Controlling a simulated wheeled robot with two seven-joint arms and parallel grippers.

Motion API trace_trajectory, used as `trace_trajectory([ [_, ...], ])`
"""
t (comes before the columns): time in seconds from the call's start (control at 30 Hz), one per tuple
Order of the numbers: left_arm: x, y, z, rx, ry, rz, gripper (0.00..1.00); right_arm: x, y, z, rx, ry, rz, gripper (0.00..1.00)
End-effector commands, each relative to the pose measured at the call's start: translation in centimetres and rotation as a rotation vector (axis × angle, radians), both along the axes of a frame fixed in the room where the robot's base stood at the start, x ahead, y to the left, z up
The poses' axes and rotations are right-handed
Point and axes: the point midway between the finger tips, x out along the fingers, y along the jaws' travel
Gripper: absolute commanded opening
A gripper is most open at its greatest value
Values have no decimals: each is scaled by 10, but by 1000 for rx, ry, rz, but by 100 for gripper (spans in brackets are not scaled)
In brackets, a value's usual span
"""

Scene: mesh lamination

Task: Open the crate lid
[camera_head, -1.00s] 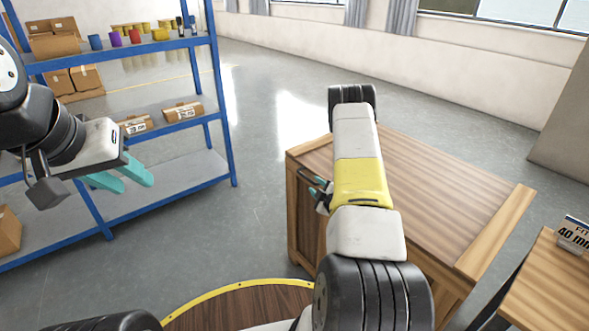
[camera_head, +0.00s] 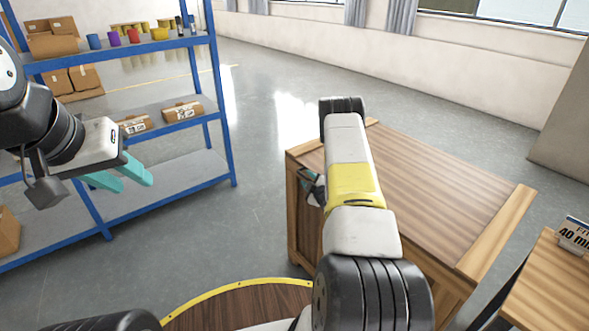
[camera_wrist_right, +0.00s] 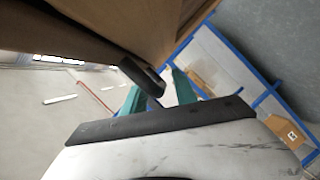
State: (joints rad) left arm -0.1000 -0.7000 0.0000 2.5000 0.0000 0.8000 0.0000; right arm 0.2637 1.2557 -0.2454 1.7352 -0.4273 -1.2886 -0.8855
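The wooden crate (camera_head: 440,185) stands to the right of centre in the head view, its plank lid flat and closed. A dark handle (camera_wrist_right: 142,77) sticks out from the crate's brown side (camera_wrist_right: 150,30) in the right wrist view. My right gripper (camera_wrist_right: 158,92) is at this side, its teal fingers apart with the handle's end between them; I cannot tell whether they touch it. In the head view my right gripper (camera_head: 312,187) is partly hidden by my right arm, at the crate's left edge. My left gripper (camera_head: 122,178) is open and empty, in front of the shelf.
A blue shelf rack (camera_head: 228,130) with boxes and coloured pots stands at the left. A wooden table (camera_head: 545,285) with a sign (camera_head: 573,235) is at the lower right. The floor (camera_head: 260,180) between rack and crate is clear.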

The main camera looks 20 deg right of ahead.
Motion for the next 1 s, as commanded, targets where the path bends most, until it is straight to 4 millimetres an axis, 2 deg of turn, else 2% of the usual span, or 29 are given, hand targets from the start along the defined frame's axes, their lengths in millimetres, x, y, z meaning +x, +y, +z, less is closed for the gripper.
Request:
trace_trajectory([
  [0.07,0,0,0,0,0,0,36,0,0,0,0,0,0,30],
  [0.2,0,0,0,0,0,0,36,0,0,0,0,0,0,3],
  [0.23,0,0,0,0,0,0,36,0,0,0,0,0,0,0],
  [1.0,0,0,0,0,0,0,36,-1,0,0,0,1,1,0],
])
